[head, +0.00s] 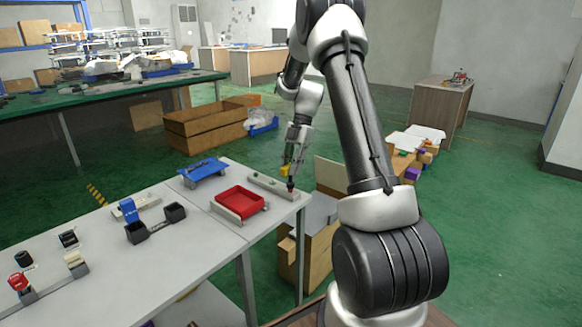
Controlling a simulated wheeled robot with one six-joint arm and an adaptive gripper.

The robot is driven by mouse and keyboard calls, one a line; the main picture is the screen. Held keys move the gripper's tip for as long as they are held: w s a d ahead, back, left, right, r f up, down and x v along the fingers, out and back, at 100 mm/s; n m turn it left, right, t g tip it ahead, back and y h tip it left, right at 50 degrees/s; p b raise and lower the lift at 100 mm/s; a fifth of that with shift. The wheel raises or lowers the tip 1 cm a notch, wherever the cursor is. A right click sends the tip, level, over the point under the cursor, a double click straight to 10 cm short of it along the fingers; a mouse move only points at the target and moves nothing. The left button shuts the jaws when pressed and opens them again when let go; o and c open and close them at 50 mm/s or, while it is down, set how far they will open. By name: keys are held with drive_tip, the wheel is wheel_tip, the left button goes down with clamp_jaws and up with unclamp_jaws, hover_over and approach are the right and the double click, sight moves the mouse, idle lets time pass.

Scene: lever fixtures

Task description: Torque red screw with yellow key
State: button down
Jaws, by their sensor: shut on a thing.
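My gripper (289,165) hangs over the far right corner of the grey table, pointing down. It is shut on the yellow key (285,171), a small yellow block at its fingertips. The key is just above the screw in the picture. A dark part shows between them, and I cannot tell whether the key and screw touch.
A red tray (240,202) lies left of the bar. A blue fixture (203,169), a grey holder with dark cups (156,223) and several small lever fixtures stand further left. The grey table (195,262) has bare front space. Cardboard boxes (304,255) stand beside its right edge.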

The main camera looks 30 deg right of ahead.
drive_tip(key=shift+f, duration=0.3)
drive_tip(key=shift+f, duration=0.4)
